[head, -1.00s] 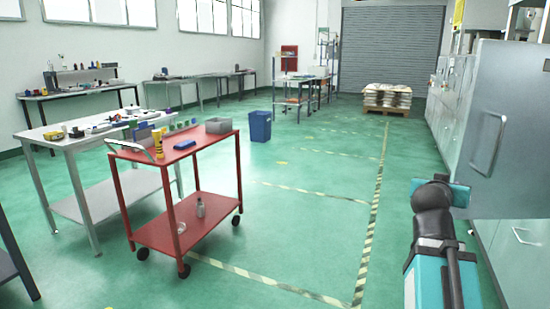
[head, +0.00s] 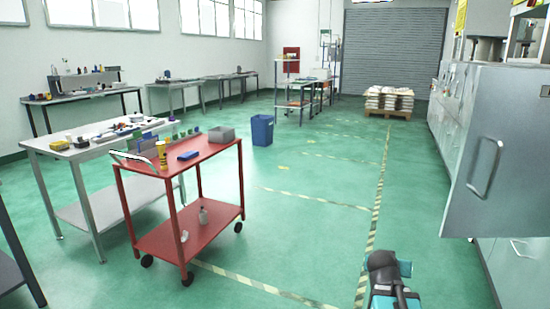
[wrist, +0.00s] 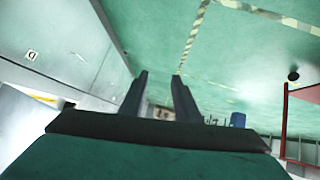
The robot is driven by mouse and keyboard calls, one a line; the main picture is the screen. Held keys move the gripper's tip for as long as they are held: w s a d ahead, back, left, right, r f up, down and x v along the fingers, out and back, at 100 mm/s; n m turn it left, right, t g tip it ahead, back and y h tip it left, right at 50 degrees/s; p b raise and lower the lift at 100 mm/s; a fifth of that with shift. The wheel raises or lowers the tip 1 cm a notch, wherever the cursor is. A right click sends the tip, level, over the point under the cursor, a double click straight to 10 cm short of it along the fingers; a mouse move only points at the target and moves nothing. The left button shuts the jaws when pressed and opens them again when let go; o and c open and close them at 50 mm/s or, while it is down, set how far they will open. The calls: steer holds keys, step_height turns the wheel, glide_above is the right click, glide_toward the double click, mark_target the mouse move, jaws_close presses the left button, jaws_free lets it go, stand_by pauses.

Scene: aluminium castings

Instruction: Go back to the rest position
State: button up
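My gripper (wrist: 159,97) shows in the wrist view as two dark fingers standing apart, with nothing between them. It is open and empty, clear of the surfaces around it. In the head view my dark and teal arm (head: 387,285) shows at the bottom, right of centre, over the green floor. The fingers cannot be made out in that view.
A red cart (head: 205,150) with a yellow bottle, a blue item and a grey bin stands left of centre. A white table (head: 52,146) stands behind it. Grey cabinets (head: 512,150) line the right side. A blue bin (head: 262,130) stands farther back. The middle floor is clear.

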steer(key=s+a+f+n+g+y+p, duration=0.1)
steer(key=s+a+f+g+p, duration=0.1)
steer(key=s+a+f, duration=0.45)
steer(key=s+a+f+g+y+p, duration=0.15)
steer(key=s+f, duration=0.25)
steer(key=f, duration=0.6)
steer(key=s+a+f+n+g+y+p, duration=0.1)
steer(key=s+a+f+g+p, duration=0.3)
steer(key=f, duration=0.4)
steer(key=s+a+f+n+g+y, duration=0.1)
steer(key=s+a+f+g, duration=0.1)
steer(key=s, duration=0.7)
steer(key=s+a+f+n+g+p, duration=0.1)
steer(key=s+a+f, duration=0.3)
steer(key=s, duration=0.5)
steer(key=s+a+f+g+y+p, duration=0.1)
steer(key=s+a+f+g, duration=0.2)
steer(key=s, duration=0.5)
steer(key=shift+s+f+n+y, duration=0.35)
steer(key=shift+s+f+n, duration=0.05)
steer(key=shift+f, duration=0.25)
